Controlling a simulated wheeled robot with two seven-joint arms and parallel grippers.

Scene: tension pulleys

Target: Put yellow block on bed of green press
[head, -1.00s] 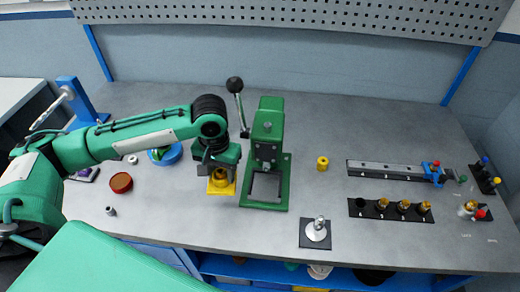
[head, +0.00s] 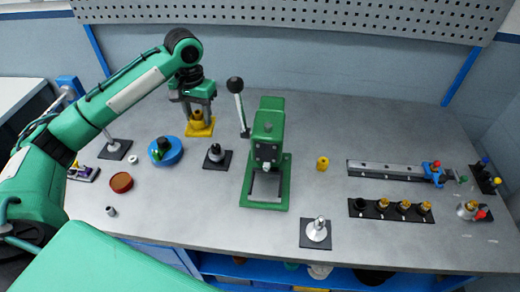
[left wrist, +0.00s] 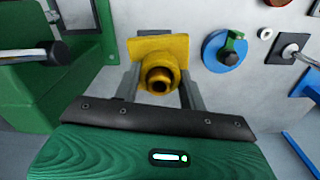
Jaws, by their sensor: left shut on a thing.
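My left gripper (head: 197,106) is shut on the yellow block (head: 200,127), a piece with a square plate and a round hollow boss. In the left wrist view the block (left wrist: 158,62) sits between the fingers, its boss facing the camera. The green press (head: 270,130) stands right of the gripper, with its lever and black knob (head: 235,85) raised on its left. Its bed (head: 265,187) is low at the front and looks empty. The block is apart from the press, behind and left of it. Its exact height is unclear. My right gripper is not in view.
A black plate with a dark knob (head: 215,155) lies left of the press. A blue round fixture (head: 165,151) and a red-brown disc (head: 121,182) are further left. A small yellow cylinder (head: 322,163) and a rail (head: 390,170) are right. The back table is mostly clear.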

